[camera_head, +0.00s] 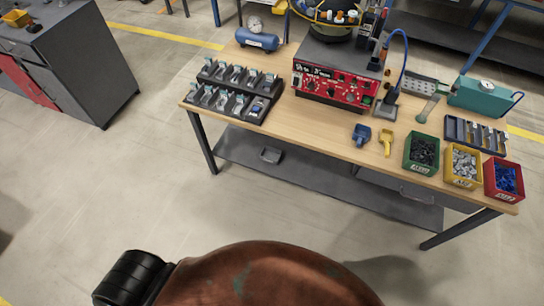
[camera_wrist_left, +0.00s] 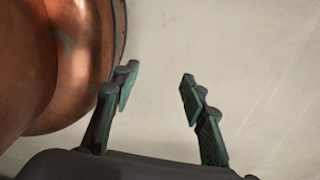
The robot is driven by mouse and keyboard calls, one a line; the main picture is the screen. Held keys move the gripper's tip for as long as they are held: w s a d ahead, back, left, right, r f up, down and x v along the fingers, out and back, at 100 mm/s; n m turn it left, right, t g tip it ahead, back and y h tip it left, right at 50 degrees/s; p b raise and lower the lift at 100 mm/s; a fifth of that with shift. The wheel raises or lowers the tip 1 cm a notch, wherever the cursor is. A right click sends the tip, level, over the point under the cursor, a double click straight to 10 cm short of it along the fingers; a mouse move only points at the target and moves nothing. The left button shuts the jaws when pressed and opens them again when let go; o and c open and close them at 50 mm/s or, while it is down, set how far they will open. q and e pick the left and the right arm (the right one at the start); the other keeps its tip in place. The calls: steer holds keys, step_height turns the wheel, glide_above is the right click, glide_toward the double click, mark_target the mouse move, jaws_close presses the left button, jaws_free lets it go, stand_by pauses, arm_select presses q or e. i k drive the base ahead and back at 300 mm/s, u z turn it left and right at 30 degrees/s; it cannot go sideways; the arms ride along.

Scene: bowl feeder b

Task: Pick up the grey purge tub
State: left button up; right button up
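A small grey tub (camera_head: 270,154), which looks like the purge tub, sits on the dark lower shelf (camera_head: 310,174) under the workbench, towards its left end. It is small in this view and its inside is hard to make out. My left gripper (camera_wrist_left: 157,82) shows in the left wrist view with its fingers spread apart. Nothing is between them, and only bare floor lies behind. The tub is not in the left wrist view. Neither gripper shows in the head view, and my right gripper is in no view.
Floor in front is clear. A grey cabinet (camera_head: 80,60) stands left.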

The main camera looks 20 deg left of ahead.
mark_target(270, 154)
steer(key=u, duration=0.35)
steer(key=k, duration=0.45)
steer(key=u, duration=0.95)
steer(key=k, duration=0.85)
steer(key=u, duration=1.1)
steer(key=i, duration=2.5)
steer(key=z, duration=1.6)
steer(key=i, duration=0.85)
steer(key=z, duration=0.85)
